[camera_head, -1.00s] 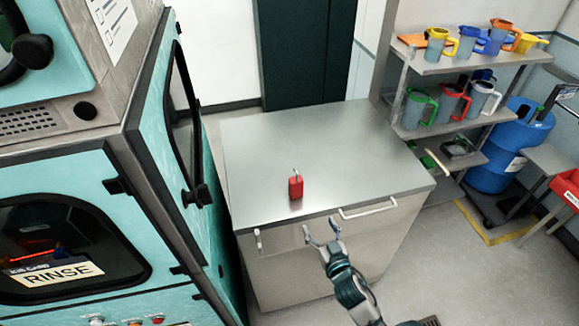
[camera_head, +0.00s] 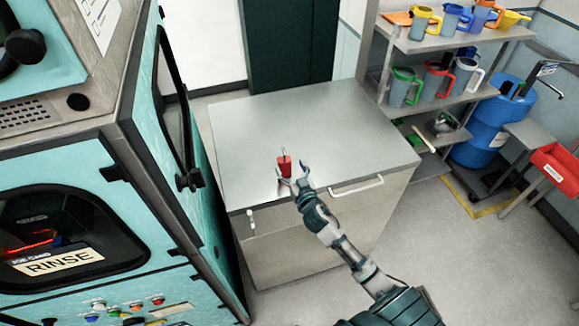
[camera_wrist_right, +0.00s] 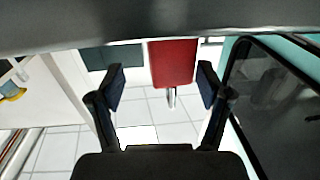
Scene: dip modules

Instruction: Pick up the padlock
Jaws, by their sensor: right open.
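The red padlock (camera_head: 285,165) stands upright near the front edge of the metal cabinet top (camera_head: 330,118), its shackle pointing up. My right gripper (camera_head: 292,178) is open at the near side of the padlock, with its fingertips close to the padlock's lower part. In the right wrist view the padlock (camera_wrist_right: 173,65) shows between the two spread fingers (camera_wrist_right: 160,88), nearer to the right-hand finger. I cannot tell whether a finger touches it. My left gripper is not in view.
A teal machine with a RINSE label (camera_head: 60,262) stands close on the left. A shelf with several coloured jugs (camera_head: 425,85) and a blue barrel (camera_head: 490,130) are at the right. The cabinet has a front handle (camera_head: 357,187). The rest of its top is clear.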

